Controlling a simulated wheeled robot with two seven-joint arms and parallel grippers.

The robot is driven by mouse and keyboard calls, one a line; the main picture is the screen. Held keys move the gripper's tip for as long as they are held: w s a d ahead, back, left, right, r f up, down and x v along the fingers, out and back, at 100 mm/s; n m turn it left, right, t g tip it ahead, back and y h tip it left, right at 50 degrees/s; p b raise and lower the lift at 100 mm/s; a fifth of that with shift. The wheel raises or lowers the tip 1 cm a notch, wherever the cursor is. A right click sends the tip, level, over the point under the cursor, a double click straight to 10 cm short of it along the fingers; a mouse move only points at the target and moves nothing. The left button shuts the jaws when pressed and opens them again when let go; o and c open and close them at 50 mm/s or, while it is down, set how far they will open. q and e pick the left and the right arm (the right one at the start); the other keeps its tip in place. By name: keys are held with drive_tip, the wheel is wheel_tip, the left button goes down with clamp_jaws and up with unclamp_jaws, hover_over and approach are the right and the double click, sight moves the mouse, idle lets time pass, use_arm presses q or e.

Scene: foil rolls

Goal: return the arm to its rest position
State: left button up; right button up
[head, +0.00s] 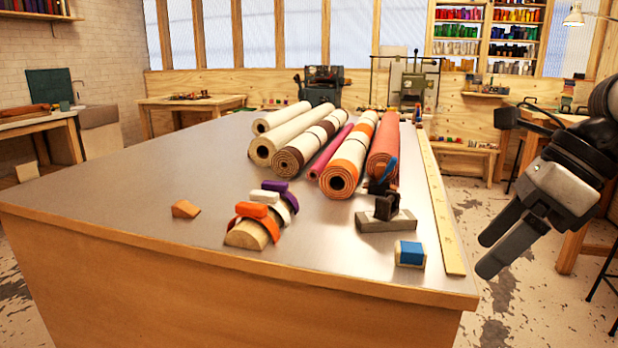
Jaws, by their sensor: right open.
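My right gripper (491,252) is at the right of the head view, off the table's right edge, with its two dark fingers apart and nothing between them. My right arm (590,150) comes in from the right edge. My left gripper is not in view. Several foil rolls lie side by side on the table, including cream rolls (280,118), an orange-and-white roll (352,158), a pink roll (332,151) and a salmon roll (384,146). The gripper is apart from all of them.
The metal-topped table (110,185) has a wooden front edge and a clear left side. A long wooden ruler (438,200) lies along its right edge. Near the front are a curved wooden block (248,236), a wedge (185,208), a grey stand (386,221) and a blue-topped block (410,254).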

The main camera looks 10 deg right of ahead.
drive_tip(key=w+a+f+m+g+y, duration=0.1)
drive_tip(key=a+m+y, duration=0.1)
drive_tip(key=a+y, duration=0.6)
drive_tip(key=a+f+m+y, duration=0.25)
drive_tip(key=a+y, duration=0.35)
drive_tip(key=a, duration=0.4)
drive_tip(key=w+d+f+m+t+h+p, duration=0.15)
drive_tip(key=f+m+t+h, duration=0.5)
drive_tip(key=m, duration=0.75)
drive_tip(key=w+d+f+m+t+h, duration=0.1)
drive_tip(key=w+f+m+t+h, duration=0.25)
drive_tip(key=f+m+t, duration=0.85)
drive_tip(key=s+f+m+g+h, duration=0.5)
drive_tip(key=s+f+m+g, duration=0.4)
drive_tip(key=s+f+m, duration=0.3)
drive_tip(key=shift+a+f+h, duration=0.15)
drive_tip(key=shift+f+h, duration=0.25)
drive_tip(key=shift+f, duration=0.55)
